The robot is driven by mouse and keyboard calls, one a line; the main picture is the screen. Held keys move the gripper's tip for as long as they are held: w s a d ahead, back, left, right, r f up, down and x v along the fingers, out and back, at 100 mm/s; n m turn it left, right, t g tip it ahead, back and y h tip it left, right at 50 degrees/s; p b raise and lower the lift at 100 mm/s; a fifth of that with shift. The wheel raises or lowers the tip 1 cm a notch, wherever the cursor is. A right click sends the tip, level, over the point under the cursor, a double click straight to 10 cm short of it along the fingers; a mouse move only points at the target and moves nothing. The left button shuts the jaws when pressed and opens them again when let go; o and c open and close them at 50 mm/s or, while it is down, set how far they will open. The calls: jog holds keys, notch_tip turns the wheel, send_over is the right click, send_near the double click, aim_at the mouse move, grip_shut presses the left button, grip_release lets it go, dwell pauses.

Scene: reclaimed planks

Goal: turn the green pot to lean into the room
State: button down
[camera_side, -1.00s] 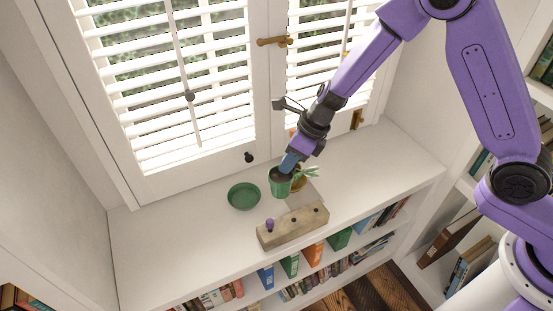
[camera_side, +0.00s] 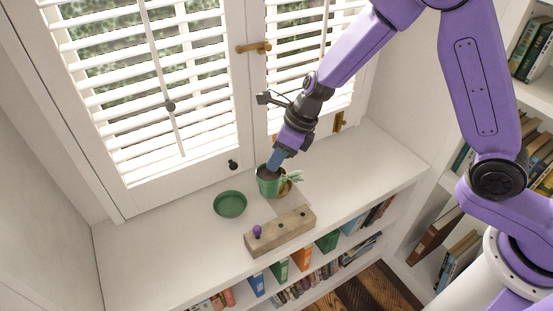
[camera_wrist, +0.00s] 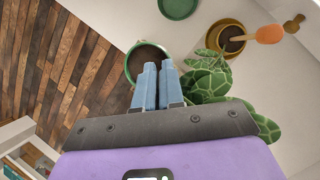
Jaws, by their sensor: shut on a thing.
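The green pot (camera_side: 268,183) is near the middle of the white shelf top, and it also shows in the wrist view (camera_wrist: 138,62) with dark soil inside. My gripper (camera_side: 271,169) comes down on it from above. In the wrist view its blue fingers (camera_wrist: 160,75) are close together at the pot's rim, shut on its wall. Green patterned leaves (camera_wrist: 212,82) spread to the right of the fingers, away from the wooden floor. In the side view the leaves (camera_side: 293,177) show right of the pot. Whether the pot's base touches the shelf is unclear.
A green saucer (camera_side: 230,204) lies left of the pot. An ochre pot (camera_wrist: 226,29) with an orange-handled tool (camera_wrist: 268,34) stands close by. A wooden block (camera_side: 282,234) with a purple peg (camera_side: 257,231) lies in front. Shuttered windows (camera_side: 140,90) rise behind. The shelf's left part is clear.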

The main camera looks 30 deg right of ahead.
jog(key=shift+w+a, duration=0.1)
jog(key=w+a+f+m, duration=0.2)
jog(key=w+a+f, duration=0.1)
jog(key=w+f, duration=0.2)
jog(key=w+a+f+m+t+h, duration=0.1)
jog(key=w+a+f+m, duration=0.1)
jog(key=w+f, duration=0.4)
jog(key=shift+w+a+f+t, duration=0.25)
jog(key=shift+a+f, duration=0.6)
jog(key=shift+f, duration=1.3)
jog(key=shift+s, duration=0.1)
jog(key=c, duration=1.2)
grip_release()
jog(key=shift+o, duration=0.2)
jog(key=shift+s, duration=0.1)
